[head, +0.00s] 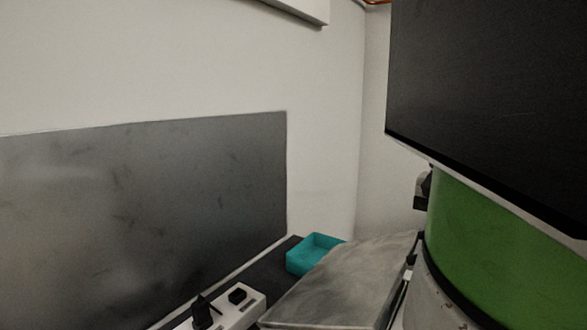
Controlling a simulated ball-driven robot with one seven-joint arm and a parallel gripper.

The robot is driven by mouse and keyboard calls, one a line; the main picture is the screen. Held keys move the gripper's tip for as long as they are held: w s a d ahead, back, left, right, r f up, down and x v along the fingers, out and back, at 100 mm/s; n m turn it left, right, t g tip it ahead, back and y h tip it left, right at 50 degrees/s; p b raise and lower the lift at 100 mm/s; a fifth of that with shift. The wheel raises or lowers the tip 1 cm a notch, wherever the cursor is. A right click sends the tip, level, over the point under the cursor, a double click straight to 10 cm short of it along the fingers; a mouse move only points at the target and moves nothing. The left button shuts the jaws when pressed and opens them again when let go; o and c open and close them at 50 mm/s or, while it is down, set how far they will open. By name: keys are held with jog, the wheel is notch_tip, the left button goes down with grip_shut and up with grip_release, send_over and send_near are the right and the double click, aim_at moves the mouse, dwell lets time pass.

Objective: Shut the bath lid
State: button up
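A grey, mottled metal-looking panel (345,283) stands tilted at the bottom, right of centre. It may be the bath lid, raised, but I cannot tell for sure. The bath under it is not visible, and the panel's lower part runs out of the picture. My gripper is not in view, so I cannot tell where it is relative to the panel.
A teal open box (314,254) sits behind the panel on a dark surface. A white power strip (238,308) with a black plug (202,312) lies left of it. A large dark grey board (150,220) fills the left. A green curved body (500,255) and black slab (490,100) block the right.

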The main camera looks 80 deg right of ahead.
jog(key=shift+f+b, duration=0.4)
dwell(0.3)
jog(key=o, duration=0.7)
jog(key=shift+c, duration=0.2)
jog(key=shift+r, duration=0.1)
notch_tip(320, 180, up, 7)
jog(key=p, duration=0.7)
